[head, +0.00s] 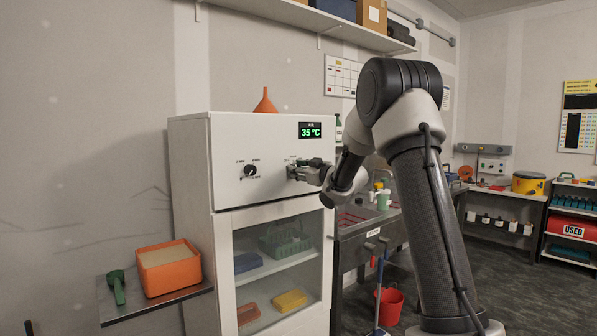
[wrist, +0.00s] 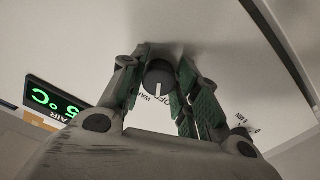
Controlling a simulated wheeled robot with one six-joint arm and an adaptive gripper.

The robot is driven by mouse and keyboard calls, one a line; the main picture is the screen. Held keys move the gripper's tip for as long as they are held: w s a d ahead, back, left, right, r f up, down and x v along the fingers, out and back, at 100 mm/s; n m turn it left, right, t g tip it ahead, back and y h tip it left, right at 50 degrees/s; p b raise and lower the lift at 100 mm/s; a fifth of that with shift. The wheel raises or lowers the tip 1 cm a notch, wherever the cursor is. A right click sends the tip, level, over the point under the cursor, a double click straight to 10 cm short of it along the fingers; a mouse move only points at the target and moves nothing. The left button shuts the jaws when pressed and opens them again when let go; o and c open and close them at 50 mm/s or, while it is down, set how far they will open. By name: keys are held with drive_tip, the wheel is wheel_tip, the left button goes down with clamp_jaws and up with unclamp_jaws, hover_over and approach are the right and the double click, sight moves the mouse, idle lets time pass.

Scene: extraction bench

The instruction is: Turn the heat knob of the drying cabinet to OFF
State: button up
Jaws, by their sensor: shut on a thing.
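The drying cabinet (head: 190,165) is white, with a green 35 °C display (head: 310,130) on its upper panel. My gripper (head: 297,171) is at the right knob below the display and largely hides it in the head view. In the wrist view my gripper (wrist: 163,82) is shut on a dark round knob (wrist: 158,78), one green-padded finger on each side. The knob's white line points toward the picture's bottom. Upside-down letters show beside it, OFF just right of the line and a partly hidden word to the left. The exact setting is hard to tell.
A second black knob (head: 250,171) is on the panel's left. An orange funnel (head: 265,101) stands on the cabinet top. A sink bench stands to the right.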

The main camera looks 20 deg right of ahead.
drive_tip(key=shift+n, duration=1.2)
drive_tip(key=o, duration=1)
drive_tip(key=v, duration=1.2)
